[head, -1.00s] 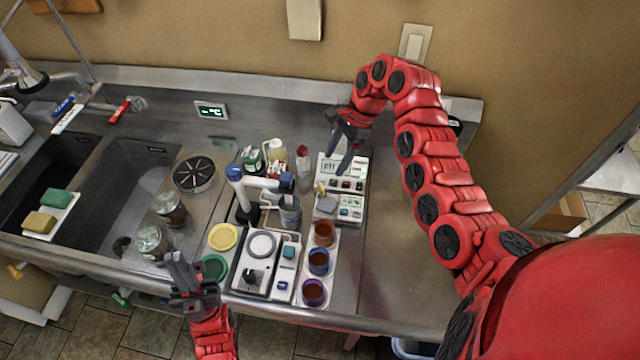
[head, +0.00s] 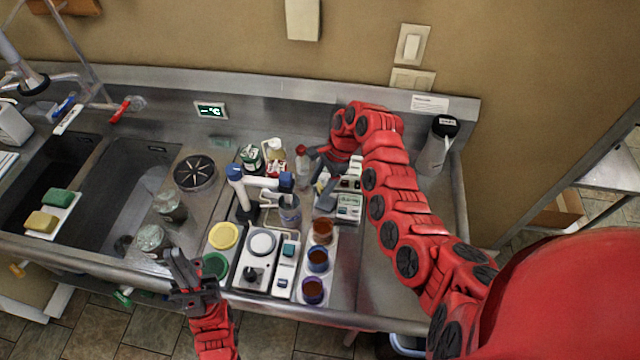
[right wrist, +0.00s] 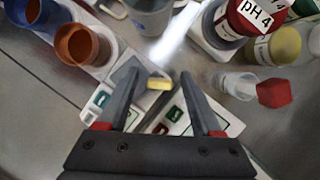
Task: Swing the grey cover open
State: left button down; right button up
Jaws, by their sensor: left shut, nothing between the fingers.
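The grey cover (head: 325,203) lies on a white unit on the counter, partly hidden by my right gripper (head: 322,182) in the head view. In the right wrist view, the cover (right wrist: 123,71) shows behind the fingers, with a small yellow tab (right wrist: 160,84) at its edge. The right gripper (right wrist: 158,78) is open, its fingertips on either side of the tab. I cannot tell whether they touch it. The cover looks shut, lying flat. My left gripper (head: 178,268) is shut and empty near the counter's front edge, away from the cover.
Cups with coloured rims (head: 318,260) stand in a row in front of the unit. Capped bottles (right wrist: 248,18) and a red-capped small bottle (right wrist: 262,90) are close to the right gripper. A black-capped bottle (head: 436,150) stands at right. The sink (head: 120,190) is at left.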

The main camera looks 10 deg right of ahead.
grip_shut()
dwell(1.2)
